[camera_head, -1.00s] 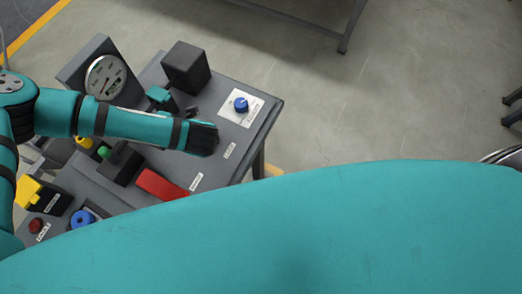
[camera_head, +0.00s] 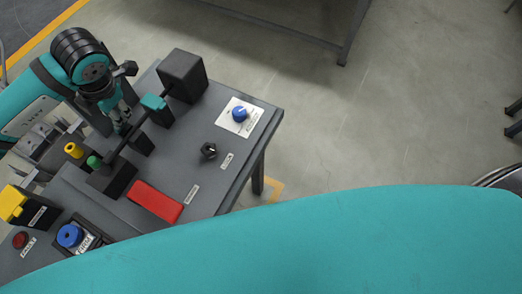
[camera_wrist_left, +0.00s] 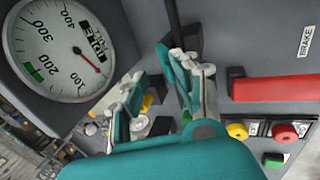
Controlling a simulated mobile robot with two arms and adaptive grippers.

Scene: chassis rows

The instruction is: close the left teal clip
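A teal clip part (camera_head: 153,102) sits on a black block beside the dark rod, just in front of the black cube, in the head view. A second dark block (camera_head: 141,143) stands beside the rod nearer the green knob; its top is partly hidden by my left gripper (camera_head: 121,127), so I cannot tell whether a second teal clip is there. My left gripper hangs down close beside the rod, left of the visible teal part. In the left wrist view its two fingers (camera_wrist_left: 160,88) are apart, with no object clearly held between them. My right gripper is out of view.
The grey console (camera_head: 230,170) carries a black cube (camera_head: 183,76), a green knob (camera_head: 94,162), a yellow knob (camera_head: 73,150), a red bar (camera_head: 155,201), a black knob (camera_head: 208,151) and a blue knob (camera_head: 239,114). A round gauge (camera_wrist_left: 58,50) is close to the left gripper.

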